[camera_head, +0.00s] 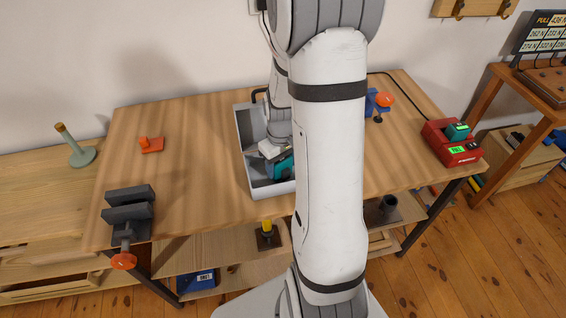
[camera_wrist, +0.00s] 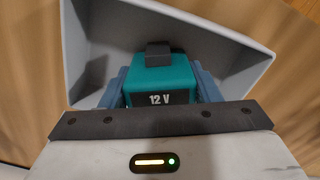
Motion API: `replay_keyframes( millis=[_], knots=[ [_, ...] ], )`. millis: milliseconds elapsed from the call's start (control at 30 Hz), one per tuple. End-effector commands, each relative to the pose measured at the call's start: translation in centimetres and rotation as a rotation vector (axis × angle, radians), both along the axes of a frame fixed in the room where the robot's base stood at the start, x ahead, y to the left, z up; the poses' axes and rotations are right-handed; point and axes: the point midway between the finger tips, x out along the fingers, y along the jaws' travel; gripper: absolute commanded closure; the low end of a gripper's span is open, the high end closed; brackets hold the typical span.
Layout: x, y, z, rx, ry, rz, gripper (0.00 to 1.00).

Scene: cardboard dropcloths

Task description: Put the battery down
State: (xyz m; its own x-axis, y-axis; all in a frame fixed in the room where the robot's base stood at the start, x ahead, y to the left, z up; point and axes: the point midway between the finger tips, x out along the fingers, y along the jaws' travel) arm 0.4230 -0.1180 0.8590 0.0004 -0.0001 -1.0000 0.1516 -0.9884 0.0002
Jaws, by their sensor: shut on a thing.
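The battery (camera_wrist: 160,77) is a teal block with a dark tab on top and a black front marked "12 V". My gripper (camera_wrist: 158,88) is shut on it, with one blue finger at each side. The battery is inside the grey tray (camera_wrist: 85,75), within its walls. In the head view the teal battery (camera_head: 284,168) shows at the near end of the tray (camera_head: 241,150), partly hidden by my arm. I cannot tell whether it touches the tray floor.
The tray stands on a wooden workbench (camera_head: 190,125). A dark vise (camera_head: 128,208) is at the front left and an orange piece (camera_head: 151,145) lies behind it. A red charger (camera_head: 452,145) with a teal block stands at the right. Bare wood lies left of the tray.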

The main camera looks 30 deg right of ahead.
Motion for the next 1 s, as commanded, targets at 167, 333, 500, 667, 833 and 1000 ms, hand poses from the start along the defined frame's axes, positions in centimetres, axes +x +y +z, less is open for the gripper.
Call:
replay_keyframes(
  millis=[167, 333, 500, 667, 833, 1000],
  knots=[
    [0.0, 0.0, -0.2, 0.000, 0.000, 0.000, 0.35],
    [0.0, 0.0, -0.2, 0.000, 0.000, -0.001, 0.22],
    [0.0, -0.1, -0.2, 0.000, 0.000, -0.001, 0.22],
    [0.0, -0.1, 0.5, 0.000, -0.001, -0.002, 0.22],
    [0.1, -0.1, 3.4, -0.002, -0.006, -0.002, 0.22],
    [0.1, -0.1, 7.2, -0.002, -0.006, -0.002, 0.22]
  ],
)
